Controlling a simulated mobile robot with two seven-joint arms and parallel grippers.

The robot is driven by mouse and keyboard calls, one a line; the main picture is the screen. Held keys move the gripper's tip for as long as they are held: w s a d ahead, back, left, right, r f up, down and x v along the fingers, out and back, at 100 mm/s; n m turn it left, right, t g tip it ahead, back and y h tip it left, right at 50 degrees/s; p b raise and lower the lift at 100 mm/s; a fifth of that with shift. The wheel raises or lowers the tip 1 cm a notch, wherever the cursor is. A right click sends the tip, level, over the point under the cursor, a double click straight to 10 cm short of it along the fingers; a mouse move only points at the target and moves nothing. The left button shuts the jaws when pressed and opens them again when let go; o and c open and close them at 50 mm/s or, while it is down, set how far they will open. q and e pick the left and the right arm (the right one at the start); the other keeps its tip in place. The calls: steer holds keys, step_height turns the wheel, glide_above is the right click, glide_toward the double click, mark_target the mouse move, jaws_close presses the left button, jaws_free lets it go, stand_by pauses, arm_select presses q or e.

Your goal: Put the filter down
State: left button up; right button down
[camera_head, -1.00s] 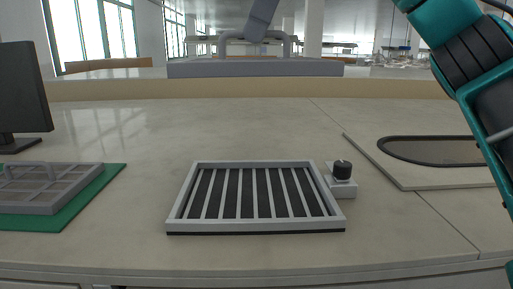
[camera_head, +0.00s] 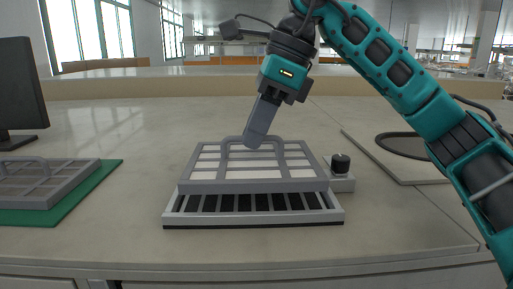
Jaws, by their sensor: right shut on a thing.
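My right gripper (camera_head: 254,143) is shut on the handle of a grey-framed filter (camera_head: 204,170) with pale panels. The filter is roughly level over the slatted black-and-grey frame (camera_head: 330,215) on the table. It hides the back part of that frame, and the dark slots show only along the front. I cannot tell whether the filter touches the frame. A second grey filter (camera_head: 40,180) with a handle lies on a green mat (camera_head: 85,196) at the left. My left gripper is not in view.
A small block with a black knob (camera_head: 340,163) stands just right of the slatted frame. A pale board (camera_head: 400,172) with a dark-rimmed oval lies further right, partly behind my arm. A black monitor (camera_head: 20,90) stands at the left. The table (camera_head: 140,135) is clear between them.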

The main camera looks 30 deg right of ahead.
mark_target(257, 157)
step_height(257, 157, down, 3)
steer(key=shift+r, duration=0.1)
steer(key=shift+f, duration=0.25)
steer(key=c, duration=1.7)
jaws_free()
steer(key=shift+f, duration=0.1)
steer(key=o, duration=0.5)
